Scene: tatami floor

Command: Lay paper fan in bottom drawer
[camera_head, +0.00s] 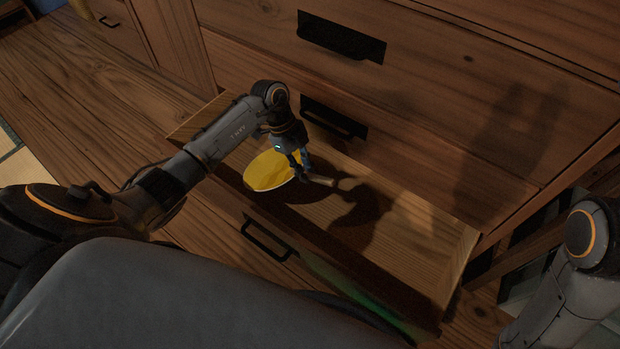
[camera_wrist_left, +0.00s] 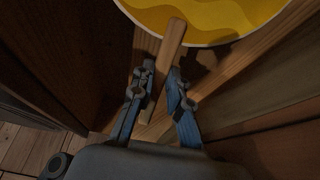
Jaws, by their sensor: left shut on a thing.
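The paper fan (camera_head: 268,171) is a round yellow fan with a pale rim and a wooden handle. My left gripper (camera_head: 304,172) is shut on its handle, over the pulled-out bottom drawer (camera_head: 425,232). In the left wrist view, the fan (camera_wrist_left: 215,14) is cut off by the top edge, and its handle (camera_wrist_left: 167,52) runs down between the fingers of my left gripper (camera_wrist_left: 160,80). I cannot tell whether the fan touches the drawer floor. My right gripper is out of view.
The wooden cabinet has closed drawers above, with dark handles (camera_head: 341,38) and (camera_head: 334,119). The open drawer's own dark handle (camera_head: 268,238) is on its front. The right part of the drawer floor is clear. Wooden floorboards (camera_head: 80,120) lie to the left.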

